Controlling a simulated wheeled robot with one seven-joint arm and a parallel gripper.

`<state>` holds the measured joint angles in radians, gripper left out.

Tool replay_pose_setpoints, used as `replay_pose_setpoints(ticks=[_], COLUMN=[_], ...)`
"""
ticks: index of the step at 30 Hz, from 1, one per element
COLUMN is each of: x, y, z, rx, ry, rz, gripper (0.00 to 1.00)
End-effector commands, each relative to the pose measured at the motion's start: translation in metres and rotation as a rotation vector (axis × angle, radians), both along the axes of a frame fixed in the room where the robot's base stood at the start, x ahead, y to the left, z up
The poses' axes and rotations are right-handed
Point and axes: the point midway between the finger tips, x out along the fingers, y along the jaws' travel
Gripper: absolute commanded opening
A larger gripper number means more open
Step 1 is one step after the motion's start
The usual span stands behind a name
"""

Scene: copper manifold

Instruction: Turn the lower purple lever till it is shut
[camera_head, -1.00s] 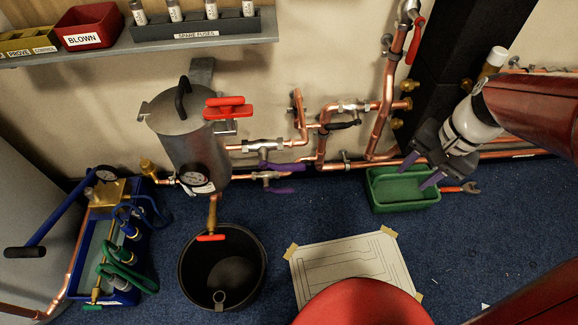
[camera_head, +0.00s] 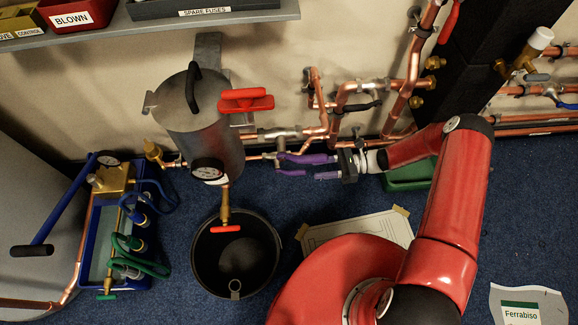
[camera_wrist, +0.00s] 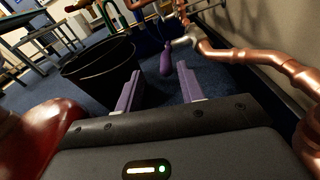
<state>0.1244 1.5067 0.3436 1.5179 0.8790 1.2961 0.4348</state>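Two purple levers sit on the copper pipework low along the wall in the head view: the upper lever (camera_head: 300,158) and the lower lever (camera_head: 292,174). Both run roughly along the pipe to the right. My gripper (camera_head: 316,167) is just right of them, low over the floor, pointing left. Its purple fingers overlap the levers' ends in colour, so contact is hard to judge. In the wrist view my gripper (camera_wrist: 160,70) is open and empty. One purple lever (camera_wrist: 166,60) shows beyond the fingertips, between them in the picture; I cannot tell which lever it is.
A black bucket (camera_head: 197,262) stands on the floor, also in the wrist view (camera_wrist: 67,68). A green tray (camera_head: 405,182) is behind my arm. Copper pipes (camera_wrist: 245,56) run close along the wall.

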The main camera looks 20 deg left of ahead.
Motion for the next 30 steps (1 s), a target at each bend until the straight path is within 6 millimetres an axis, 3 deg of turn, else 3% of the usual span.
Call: replay_pose_setpoints(ticks=[3, 6, 21, 30], x=[-0.008, -0.011, -0.042, -0.046], y=[0.007, 0.011, 0.071, 0.08], z=[-0.018, -0.024, -0.024, -0.025], rx=[0.024, 0.032, 0.033, 0.033], ry=[0.07, 0.093, 0.097, 0.096], rz=[-0.038, -0.052, -0.051, -0.053], gripper=[0.39, 0.39, 0.39, 0.39])
